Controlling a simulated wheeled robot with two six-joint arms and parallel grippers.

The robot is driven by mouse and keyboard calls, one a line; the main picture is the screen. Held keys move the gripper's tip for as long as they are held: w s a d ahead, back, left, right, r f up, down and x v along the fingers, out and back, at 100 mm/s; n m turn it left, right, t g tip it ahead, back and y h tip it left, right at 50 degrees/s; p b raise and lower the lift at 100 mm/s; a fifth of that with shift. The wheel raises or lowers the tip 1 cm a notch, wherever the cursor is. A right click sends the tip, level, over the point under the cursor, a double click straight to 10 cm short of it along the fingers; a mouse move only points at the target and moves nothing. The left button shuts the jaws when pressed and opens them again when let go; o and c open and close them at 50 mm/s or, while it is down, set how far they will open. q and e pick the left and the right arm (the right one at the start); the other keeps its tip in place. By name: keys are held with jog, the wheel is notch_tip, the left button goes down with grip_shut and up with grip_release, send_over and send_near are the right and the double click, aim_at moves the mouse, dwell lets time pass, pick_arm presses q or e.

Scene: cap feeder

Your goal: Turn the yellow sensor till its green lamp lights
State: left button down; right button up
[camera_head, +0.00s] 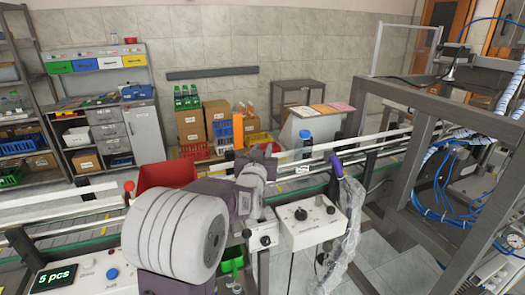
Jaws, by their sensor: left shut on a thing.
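My left gripper (264,151) is at the conveyor's rail, left of the blue-capped bottle. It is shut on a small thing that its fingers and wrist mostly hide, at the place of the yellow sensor. No clear yellow body and no green lamp can be made out there. An upright orange piece (238,131) shows just left of the fingers; I cannot tell whether it belongs to the sensor or stands behind. My right gripper is not in view.
A blue-capped bottle (307,146) stands on the conveyor (390,155). A red bin (163,177) is left of the gripper. A metal frame (425,150) blocks the right.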

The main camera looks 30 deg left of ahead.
pick_arm(q)
jog(key=c, duration=1.2)
grip_release()
jog(key=shift+o, duration=0.2)
jog(key=shift+s, duration=0.1)
jog(key=shift+s, duration=0.1)
jog(key=b+v, duration=0.1)
jog(key=v, duration=0.7)
jog(key=shift+s, duration=0.4)
jog(key=shift+d, duration=0.15)
